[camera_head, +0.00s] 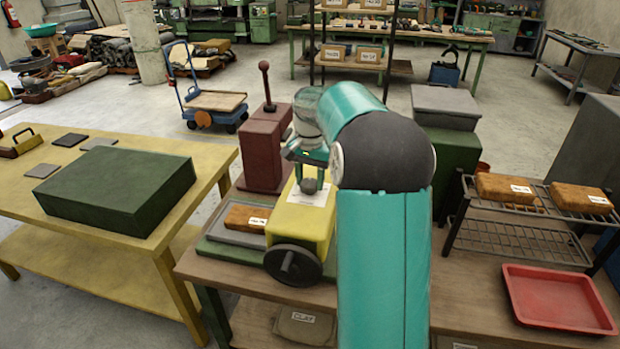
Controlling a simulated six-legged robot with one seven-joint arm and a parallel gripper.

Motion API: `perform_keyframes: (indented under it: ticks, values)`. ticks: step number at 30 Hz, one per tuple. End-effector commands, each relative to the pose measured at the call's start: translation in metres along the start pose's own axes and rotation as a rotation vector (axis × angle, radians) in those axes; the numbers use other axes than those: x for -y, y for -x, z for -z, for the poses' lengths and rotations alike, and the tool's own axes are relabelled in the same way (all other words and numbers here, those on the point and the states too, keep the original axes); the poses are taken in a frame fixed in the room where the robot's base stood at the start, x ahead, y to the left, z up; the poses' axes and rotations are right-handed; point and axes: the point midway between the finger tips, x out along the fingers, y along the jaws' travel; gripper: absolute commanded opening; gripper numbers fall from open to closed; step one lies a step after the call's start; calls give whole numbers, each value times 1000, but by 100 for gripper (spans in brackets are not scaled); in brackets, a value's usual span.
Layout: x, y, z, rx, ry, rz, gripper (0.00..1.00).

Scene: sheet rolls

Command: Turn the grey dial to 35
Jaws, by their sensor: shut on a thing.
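The grey dial (310,187) is a small dark grey knob on the sloping top of a yellow machine (302,221). A white plate (316,198) with markings lies around it; the markings are too small to read. My gripper (311,179) comes down from above and is shut on the dial. My teal arm reaches in from the lower right and hides the machine's right side. I cannot tell which number the dial points to.
A dark handwheel (293,264) sits on the machine's front. A maroon column with a lever (265,150) stands close behind left. A brown block (240,216) lies to the left. A wire rack (520,240) and a red tray (557,299) are to the right.

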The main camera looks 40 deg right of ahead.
Motion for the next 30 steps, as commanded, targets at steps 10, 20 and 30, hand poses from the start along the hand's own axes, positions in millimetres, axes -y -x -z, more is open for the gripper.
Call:
perform_keyframes:
  ticks: [10, 20, 30]
  values:
    - [1, 1, 1, -3, 298, 0, 20]
    - [2, 1, 0, -4, 603, 1, 20]
    - [3, 2, 0, -5, 825, 0, 20]
